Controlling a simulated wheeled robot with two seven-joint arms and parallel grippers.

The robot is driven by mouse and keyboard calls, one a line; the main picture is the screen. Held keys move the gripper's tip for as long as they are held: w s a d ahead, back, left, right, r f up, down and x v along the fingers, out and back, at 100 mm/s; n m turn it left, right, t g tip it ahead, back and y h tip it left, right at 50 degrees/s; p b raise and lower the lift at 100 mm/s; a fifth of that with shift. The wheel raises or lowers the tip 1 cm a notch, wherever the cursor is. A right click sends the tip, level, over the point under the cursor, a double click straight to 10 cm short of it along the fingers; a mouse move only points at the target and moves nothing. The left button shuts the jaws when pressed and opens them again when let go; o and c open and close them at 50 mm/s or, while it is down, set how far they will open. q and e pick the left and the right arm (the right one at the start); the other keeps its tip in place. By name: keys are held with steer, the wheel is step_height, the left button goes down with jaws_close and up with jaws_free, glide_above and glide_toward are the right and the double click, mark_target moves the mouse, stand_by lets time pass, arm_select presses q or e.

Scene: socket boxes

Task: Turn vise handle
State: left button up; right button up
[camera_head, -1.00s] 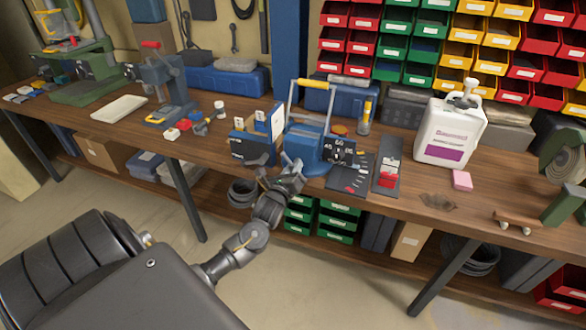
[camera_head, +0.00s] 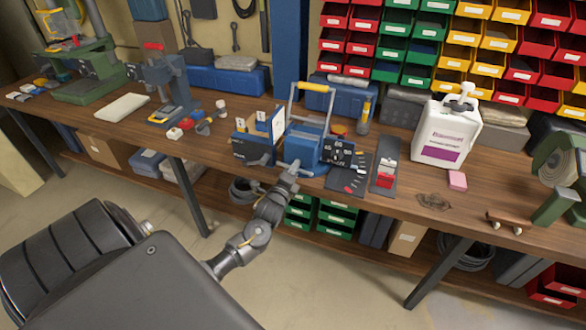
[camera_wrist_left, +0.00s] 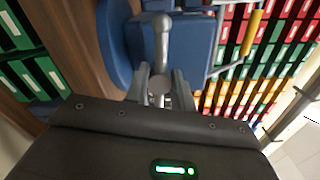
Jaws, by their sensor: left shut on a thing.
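The blue vise (camera_head: 305,150) stands at the front edge of the wooden bench in the head view. Its blue body (camera_wrist_left: 190,45) fills the upper middle of the left wrist view. A grey metal handle (camera_wrist_left: 162,42) with a rounded end comes down from it between my fingers. My left gripper (camera_head: 292,168) is at the front of the vise, level with the bench edge. In the left wrist view, the left gripper (camera_wrist_left: 160,84) is shut on the handle, with one finger on each side. The handle is hard to make out in the head view. My right gripper is not in view.
A dark blue box (camera_head: 253,150) stands just left of the vise. A dial block (camera_head: 340,152) and a grey plate (camera_head: 383,178) are at its right. A white jug (camera_head: 445,133) and pink block (camera_head: 457,180) stand further right. Green drawers (camera_head: 335,220) sit below the bench.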

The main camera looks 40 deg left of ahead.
arm_select(q)
steer(key=shift+a+r+n, duration=0.1)
steer(key=shift+r+n, duration=0.05)
steer(key=shift+n, duration=0.45)
steer(key=o, duration=1)
steer(key=shift+w, duration=0.1)
steer(key=shift+b+v, duration=0.75)
steer(key=shift+v, duration=4.7)
